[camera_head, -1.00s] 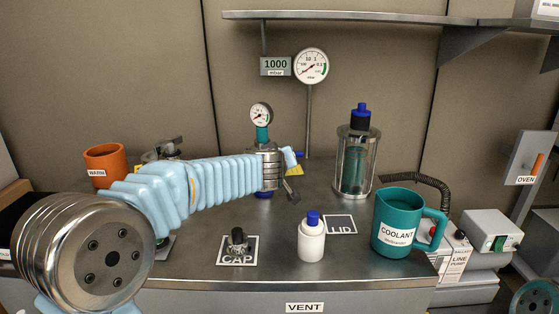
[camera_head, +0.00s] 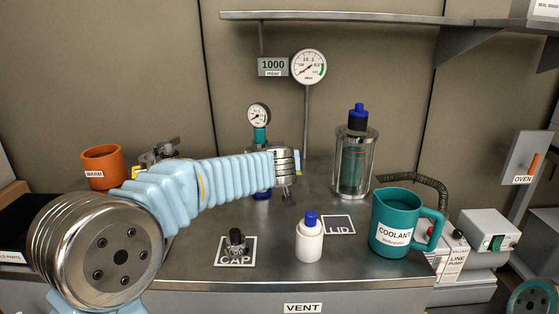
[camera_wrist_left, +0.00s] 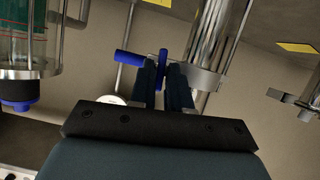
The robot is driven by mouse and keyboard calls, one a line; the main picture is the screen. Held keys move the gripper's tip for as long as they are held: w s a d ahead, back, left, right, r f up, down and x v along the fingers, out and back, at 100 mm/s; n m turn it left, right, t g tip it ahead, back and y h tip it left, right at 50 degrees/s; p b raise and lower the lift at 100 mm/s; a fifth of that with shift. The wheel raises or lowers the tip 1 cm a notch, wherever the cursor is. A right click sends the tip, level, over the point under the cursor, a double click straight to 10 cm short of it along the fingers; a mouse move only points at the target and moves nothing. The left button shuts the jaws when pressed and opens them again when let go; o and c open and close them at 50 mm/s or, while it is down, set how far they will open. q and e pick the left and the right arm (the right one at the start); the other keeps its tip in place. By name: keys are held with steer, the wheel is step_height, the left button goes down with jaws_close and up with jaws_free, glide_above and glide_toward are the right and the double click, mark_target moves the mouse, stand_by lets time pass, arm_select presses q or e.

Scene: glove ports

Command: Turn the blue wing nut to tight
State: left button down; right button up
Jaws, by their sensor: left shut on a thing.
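The blue wing nut (camera_wrist_left: 162,62) shows in the left wrist view between the two dark fingers of my left gripper (camera_wrist_left: 165,72). The fingers are shut on it. A second blue bar (camera_wrist_left: 130,57) extends left from it, beside a metal tube (camera_wrist_left: 218,45). In the head view my left arm reaches across to the gauge-topped metal vessel at the middle of the bench. There my wrist hides most of the vessel, the nut and my fingers. Its small dial gauge (camera_head: 259,115) stands above on a teal neck (camera_head: 260,134). My right gripper is not in view.
A glass jar with a blue top (camera_head: 354,162) stands right of the vessel. A white bottle (camera_head: 310,241), teal coolant jug (camera_head: 396,222) and black cap (camera_head: 237,240) stand nearer the front. An orange cup (camera_head: 102,166) is at left. A shelf (camera_head: 350,17) hangs above.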

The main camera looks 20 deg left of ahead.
arm_select(q)
steer(key=c, duration=1.1)
jaws_free()
